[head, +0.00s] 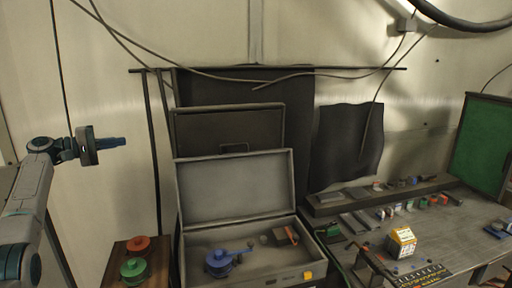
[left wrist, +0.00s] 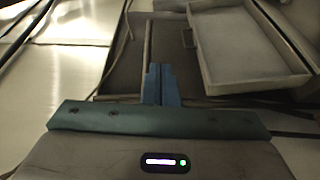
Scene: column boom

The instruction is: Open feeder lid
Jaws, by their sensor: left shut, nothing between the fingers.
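A small house-shaped thing (head: 402,242), whitish and yellow, stands on the workbench at the right; it may be the feeder, but I cannot tell for sure. A grey case (head: 305,250) stands at the centre with its lid (head: 235,187) raised and leaning back. My left gripper (head: 124,142) is up at the left, level with the wall, apart from the case and far from the workbench. Its blue fingers (left wrist: 160,84) are shut and empty in the left wrist view. A grey rimmed panel (left wrist: 245,42) shows beyond them there. My right gripper is not in view.
A blue-handled object (head: 220,262) and a reddish one (head: 287,236) lie in the case. Red (head: 138,243) and green (head: 134,269) round objects sit on a brown stand at left. Cables hang along the wall. Small items crowd the workbench (head: 455,225).

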